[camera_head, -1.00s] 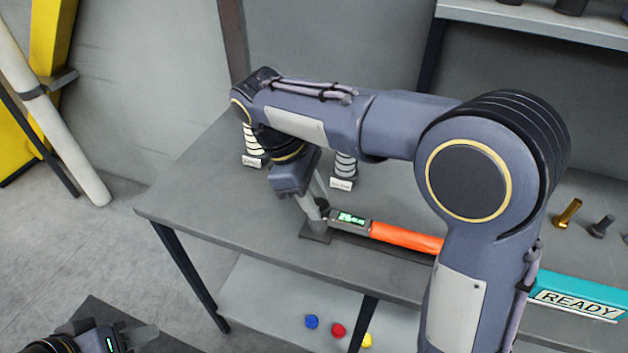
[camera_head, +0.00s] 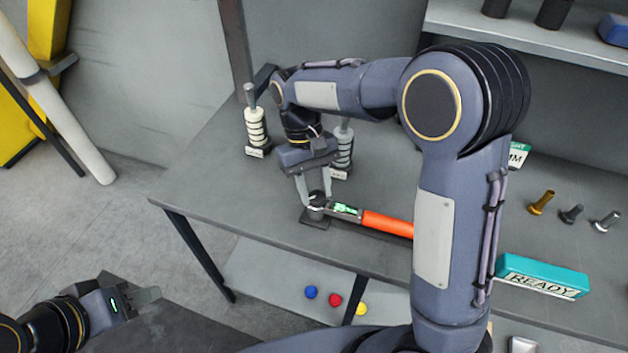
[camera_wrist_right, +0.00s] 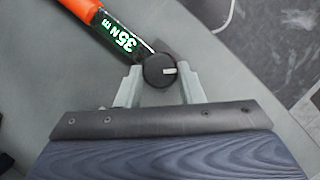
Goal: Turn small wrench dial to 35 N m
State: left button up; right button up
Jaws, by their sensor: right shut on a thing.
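The small wrench, with an orange handle (camera_head: 387,223) and a dark head section with a lit green display (camera_head: 345,209), lies on the grey table. In the right wrist view the display (camera_wrist_right: 119,35) reads 35 N m. The round dark dial (camera_wrist_right: 160,71) with a pale mark is at the wrench's end, above a small dark base (camera_head: 314,220). My right gripper (camera_head: 315,199) points down with its fingers on either side of the dial, shut on it; it also shows in the right wrist view (camera_wrist_right: 161,88). My left gripper (camera_head: 150,295) is at the lower left, away from the table; its finger gap is unclear.
Two stands with stacked pale rings, one on the left (camera_head: 256,130) and one partly behind my right wrist (camera_head: 343,150), are at the back. A teal READY box (camera_head: 542,277) and several bolts (camera_head: 572,214) are at right. Coloured balls (camera_head: 335,300) lie on the lower shelf.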

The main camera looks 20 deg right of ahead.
jog(key=shift+m, duration=0.6)
jog(key=shift+y, duration=0.3)
jog(key=o, duration=1)
jog(key=v, duration=0.7)
jog(key=shift+w+r+p, duration=0.2)
jog(key=shift+r+p, duration=0.15)
jog(key=shift+r, duration=0.05)
